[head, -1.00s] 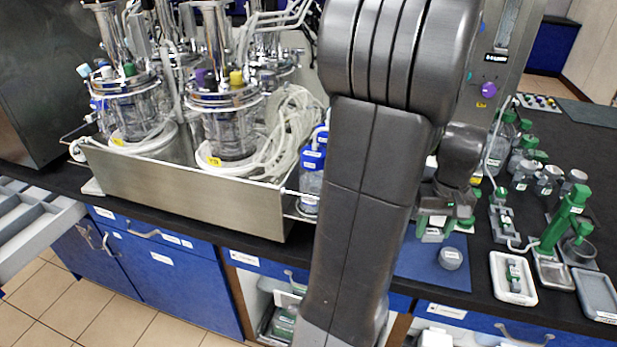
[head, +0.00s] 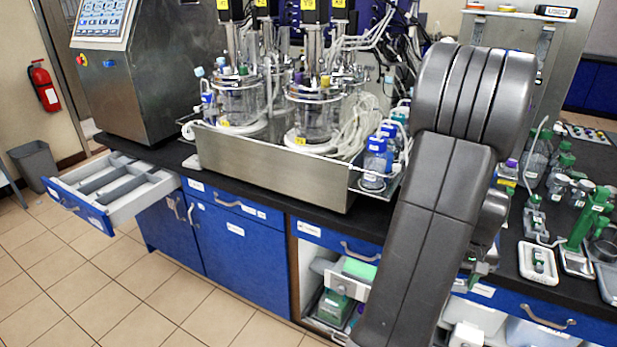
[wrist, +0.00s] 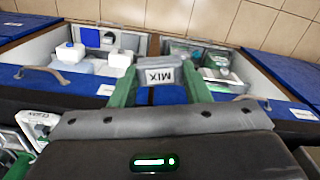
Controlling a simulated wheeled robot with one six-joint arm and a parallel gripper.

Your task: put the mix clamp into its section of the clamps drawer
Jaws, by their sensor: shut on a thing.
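The mix clamp (wrist: 160,76) is a grey piece with a white label reading MIX, in the wrist view. My gripper (wrist: 160,68) is shut on it, with a green finger on each side. In the head view my arm covers most of the gripper, and the clamp cannot be made out there. An open drawer (head: 76,206) with a blue front and grey dividers stands out from the counter at the far left of the head view. Its label is too small to read. The gripper is far to the right of this drawer.
The steel tray (head: 270,168) with the bioreactors stands on the black counter. Below the clamp in the wrist view are open cabinet bays with bottles and boxes (wrist: 72,52). A grey bin (head: 36,165) stands beyond the drawer. The tiled floor before the cabinets is clear.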

